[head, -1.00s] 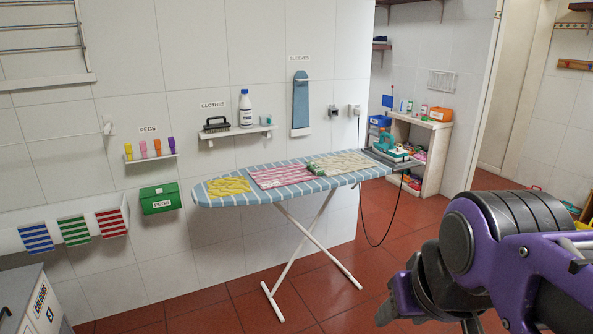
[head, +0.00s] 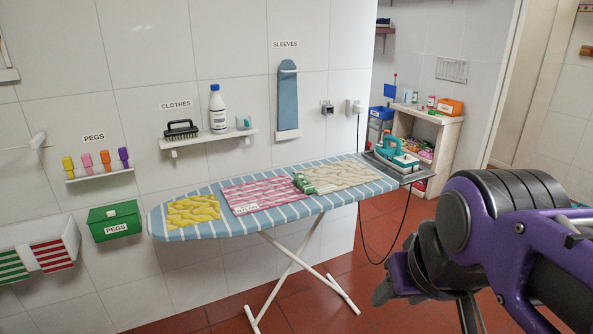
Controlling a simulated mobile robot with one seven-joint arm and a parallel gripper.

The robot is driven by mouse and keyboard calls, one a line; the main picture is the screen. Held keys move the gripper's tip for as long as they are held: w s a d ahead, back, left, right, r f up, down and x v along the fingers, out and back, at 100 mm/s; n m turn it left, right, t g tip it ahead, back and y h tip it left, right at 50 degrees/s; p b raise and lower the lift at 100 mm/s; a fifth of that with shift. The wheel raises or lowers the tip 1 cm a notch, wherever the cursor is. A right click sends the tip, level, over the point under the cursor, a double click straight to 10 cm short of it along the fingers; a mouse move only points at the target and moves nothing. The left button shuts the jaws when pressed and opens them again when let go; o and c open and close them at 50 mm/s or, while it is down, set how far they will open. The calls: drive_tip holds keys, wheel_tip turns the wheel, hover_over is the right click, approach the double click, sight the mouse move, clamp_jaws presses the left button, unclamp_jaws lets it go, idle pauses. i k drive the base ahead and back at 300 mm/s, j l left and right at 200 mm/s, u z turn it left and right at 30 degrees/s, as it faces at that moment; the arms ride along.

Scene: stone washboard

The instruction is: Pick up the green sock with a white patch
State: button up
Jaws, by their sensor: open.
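A small green item with a white patch (head: 304,184), which looks like the green sock, lies on the ironing board (head: 178,229). It sits between the pink-striped cloth (head: 262,194) and the cream-patterned cloth (head: 345,173), touching or overlapping their edges. My gripper (head: 385,290) is at the lower right in the head view, in front of the board and apart from the sock. Its fingers are partly hidden by my purple arm, and nothing shows held in it.
A yellow cloth (head: 193,210) lies at the board's left end. A teal iron (head: 392,153) stands at its right end, its cable (head: 381,258) hanging down. A wall shelf (head: 210,141) holds a brush and bottle above. Red floor (head: 300,306) is open in front.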

sight(300, 180)
drive_tip(key=i+l, duration=0.15)
drive_tip(key=i, duration=0.4)
drive_tip(key=i+l, duration=0.15)
drive_tip(key=i, duration=0.4)
